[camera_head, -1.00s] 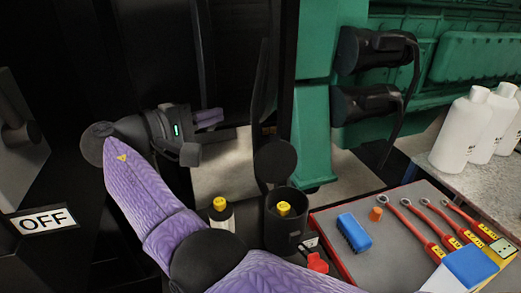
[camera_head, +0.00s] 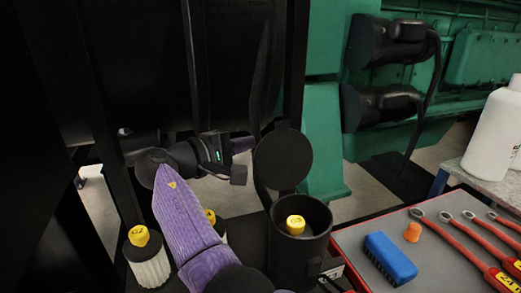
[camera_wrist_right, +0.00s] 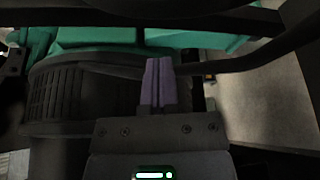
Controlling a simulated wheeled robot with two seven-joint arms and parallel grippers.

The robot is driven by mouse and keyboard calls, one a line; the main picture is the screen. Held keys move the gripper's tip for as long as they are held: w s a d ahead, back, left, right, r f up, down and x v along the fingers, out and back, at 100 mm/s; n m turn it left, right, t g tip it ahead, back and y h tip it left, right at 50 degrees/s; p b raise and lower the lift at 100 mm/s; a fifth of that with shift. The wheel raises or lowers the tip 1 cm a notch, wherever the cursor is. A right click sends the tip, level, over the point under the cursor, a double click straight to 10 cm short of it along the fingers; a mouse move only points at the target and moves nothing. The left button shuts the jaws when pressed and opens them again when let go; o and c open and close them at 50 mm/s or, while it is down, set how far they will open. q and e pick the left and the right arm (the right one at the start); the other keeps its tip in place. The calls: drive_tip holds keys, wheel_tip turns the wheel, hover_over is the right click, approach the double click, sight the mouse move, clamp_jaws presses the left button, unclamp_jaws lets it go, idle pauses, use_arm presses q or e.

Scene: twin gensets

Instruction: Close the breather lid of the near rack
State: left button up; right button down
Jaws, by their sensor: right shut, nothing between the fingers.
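A black open-topped cup (camera_head: 299,245) with a yellow cap (camera_head: 295,225) inside stands at the lower middle of the head view. A round black disc (camera_head: 283,160), seemingly its open lid, stands upright at the cup's back rim. My right gripper (camera_head: 243,144) is shut and empty, up and left of the disc; I cannot tell if they touch. Its purple fingers (camera_wrist_right: 158,80) are together in the right wrist view. A dark, ribbed round body (camera_wrist_right: 70,100) lies left of them there; I cannot tell what it is. My left gripper is not in view.
A pale ribbed canister (camera_head: 149,268) with a yellow cap stands left of my arm; another yellow cap (camera_head: 210,215) is partly hidden by the arm. A red-edged tray (camera_head: 350,238) with a blue block (camera_head: 390,259) and spanners lies right. Black posts and green machinery (camera_head: 322,130) stand behind.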

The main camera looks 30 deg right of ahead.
sight(280, 157)
drive_tip(key=shift+s+d+r, duration=0.15)
drive_tip(key=shift+s+d, duration=0.1)
drive_tip(key=shift+s, duration=0.35)
drive_tip(key=shift+s+d+r, duration=0.1)
drive_tip(key=shift+s+d, duration=0.15)
drive_tip(key=shift+s, duration=0.3)
drive_tip(key=shift+s+d+r, duration=0.15)
drive_tip(key=shift+s+d, duration=0.1)
drive_tip(key=shift+s, duration=0.35)
